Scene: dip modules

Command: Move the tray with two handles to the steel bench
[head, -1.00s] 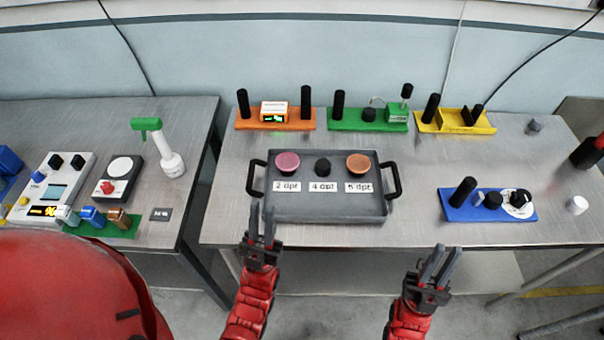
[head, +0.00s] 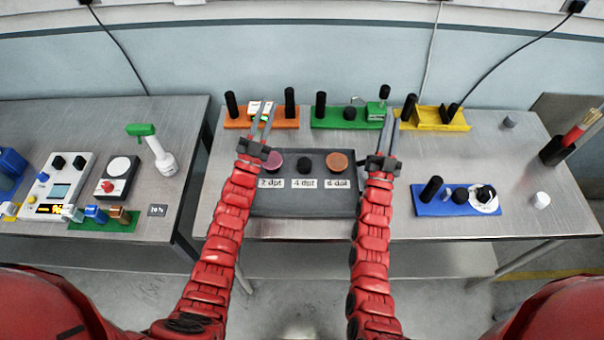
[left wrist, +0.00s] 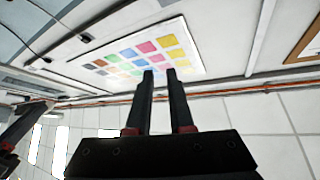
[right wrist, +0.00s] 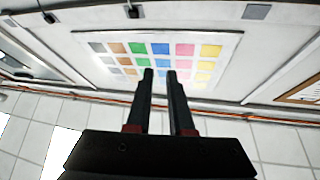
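The grey tray (head: 303,208) lies flat on the right metal bench (head: 400,225). It carries a pink disc (head: 274,163), a black knob (head: 304,166) and an orange disc (head: 337,161) above white labels. My arms cover its two side handles in the head view. My left gripper (head: 264,112) is over the tray's left side, fingers a little apart and empty. My right gripper (head: 388,122) is over its right side, also slightly open and empty. Neither gripper visibly holds a handle.
Orange (head: 240,122), green (head: 335,122) and yellow (head: 440,118) modules stand behind the tray. A blue module (head: 425,207) is to its right. A second metal bench (head: 100,110) on the left, across a gap, holds instruments and a spray bottle (head: 160,155); its back is clear.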

